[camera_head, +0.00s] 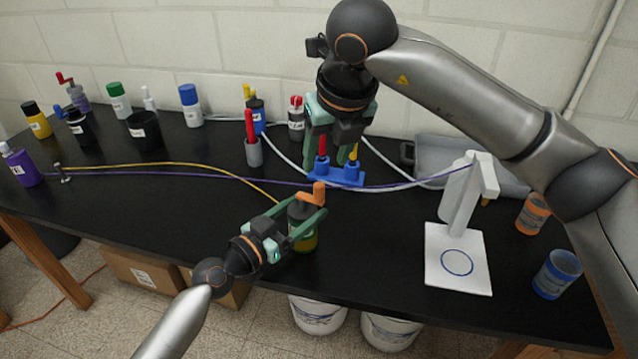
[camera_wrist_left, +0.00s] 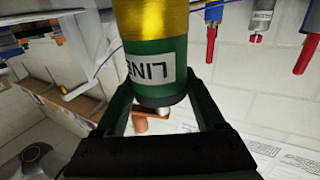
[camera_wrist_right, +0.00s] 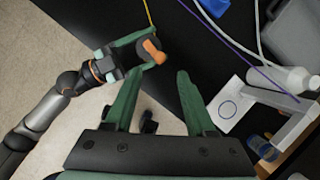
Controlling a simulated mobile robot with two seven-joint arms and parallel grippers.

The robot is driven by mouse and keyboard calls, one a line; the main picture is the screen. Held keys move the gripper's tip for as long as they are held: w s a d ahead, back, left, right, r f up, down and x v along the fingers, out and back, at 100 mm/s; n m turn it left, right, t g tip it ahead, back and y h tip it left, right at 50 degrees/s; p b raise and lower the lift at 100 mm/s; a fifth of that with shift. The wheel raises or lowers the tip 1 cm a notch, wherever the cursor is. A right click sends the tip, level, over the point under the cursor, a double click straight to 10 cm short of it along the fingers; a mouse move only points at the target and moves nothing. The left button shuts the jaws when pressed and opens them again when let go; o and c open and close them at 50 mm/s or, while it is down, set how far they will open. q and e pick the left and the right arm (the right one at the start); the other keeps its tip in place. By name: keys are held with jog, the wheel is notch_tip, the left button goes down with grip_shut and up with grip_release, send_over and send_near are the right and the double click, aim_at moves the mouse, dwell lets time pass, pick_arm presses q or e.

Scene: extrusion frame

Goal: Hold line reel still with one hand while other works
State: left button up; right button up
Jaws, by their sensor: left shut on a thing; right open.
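The line reel (camera_head: 306,240) is a green and yellow cylinder with an orange crank (camera_head: 318,193), standing near the table's front edge. My left gripper (camera_head: 306,214) is shut around its upper green part. In the left wrist view, the reel (camera_wrist_left: 150,52) appears inverted between the fingers, its label partly cut off. A yellow line (camera_head: 215,168) runs from the reel to a small post (camera_head: 61,172). My right gripper (camera_head: 333,150) is open, its fingers pointing down, behind and above the reel. In the right wrist view, the crank (camera_wrist_right: 153,49) lies beyond its empty fingers.
A blue holder (camera_head: 337,178) with red and yellow handles stands beneath the right gripper. A purple line (camera_head: 250,182) crosses the table to a white stand (camera_head: 464,205). Bottles and cups line the back left. Orange (camera_head: 533,213) and blue (camera_head: 556,273) jars stand at right. Left-front tabletop is clear.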

aim_at(319, 184)
jog(key=x, duration=0.9)
jog(key=shift+w+a+f, duration=0.1)
jog(key=shift+w+f, duration=0.05)
jog(key=shift+f, duration=0.05)
jog(key=shift+c, duration=0.2)
grip_shut()
